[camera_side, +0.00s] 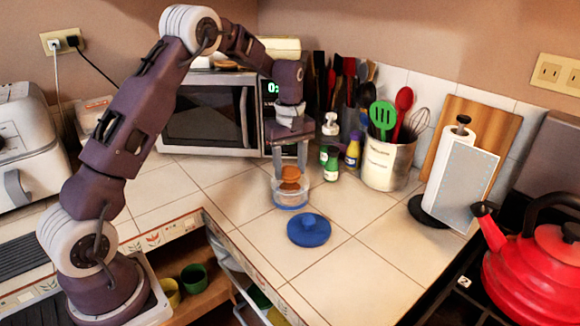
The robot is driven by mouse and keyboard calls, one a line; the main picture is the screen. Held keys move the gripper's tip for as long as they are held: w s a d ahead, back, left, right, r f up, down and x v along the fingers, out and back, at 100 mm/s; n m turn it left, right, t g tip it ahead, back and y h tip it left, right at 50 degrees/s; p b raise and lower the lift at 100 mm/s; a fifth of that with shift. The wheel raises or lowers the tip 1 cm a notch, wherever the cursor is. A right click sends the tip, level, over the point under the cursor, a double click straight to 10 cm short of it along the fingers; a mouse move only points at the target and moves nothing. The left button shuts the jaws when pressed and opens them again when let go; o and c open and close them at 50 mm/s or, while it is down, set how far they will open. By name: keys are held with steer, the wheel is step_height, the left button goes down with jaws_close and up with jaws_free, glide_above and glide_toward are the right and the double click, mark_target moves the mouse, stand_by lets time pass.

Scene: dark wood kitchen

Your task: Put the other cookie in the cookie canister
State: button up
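My gripper (290,172) points down over a small clear canister (291,200) with a blue band near its base. Its two fingers stand apart on either side of an orange-brown cookie (290,173) and appear shut on it, at about the canister's mouth. A second brown shape (290,186) shows just below, seemingly a cookie inside the canister; the overlap makes the gap between them hard to tell.
Bottles (331,160) and a utensil crock (386,165) stand behind and right of the canister. A paper towel holder (462,180) and red kettle (535,270) are at the right. A microwave (210,115) is behind. The tiles right of the lid are clear.

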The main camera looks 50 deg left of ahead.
steer(key=o, duration=0.5)
steer(key=shift+r, duration=0.1)
step_height(320, 180, up, 7)
steer(key=shift+f, duration=0.1)
stand_by(0.4)
steer(key=s+d+r+m+t, duration=0.1)
steer(key=s+d+r+m, duration=0.35)
steer(key=s+r, duration=0.2)
steer(key=s+d+r+m+t, duration=0.2)
steer(key=s+d+r+m, duration=0.1)
steer(key=s+d+r, duration=0.4)
steer(key=s+d+f+m+t, duration=0.1)
steer(key=s+m, duration=0.1)
steer(key=s, duration=0.4)
steer(key=s+d+f+m, duration=0.1)
steer(key=s+f+m, duration=0.1)
steer(key=s, duration=0.4)
steer(key=s+d+f+m+t, duration=0.1)
steer(key=s+m, duration=0.2)
steer(key=s, duration=0.3)
steer(key=shift+d+f+m+t, duration=0.1)
steer(key=shift+f+m+t, duration=0.1)
steer(key=shift+m+t, duration=0.1)
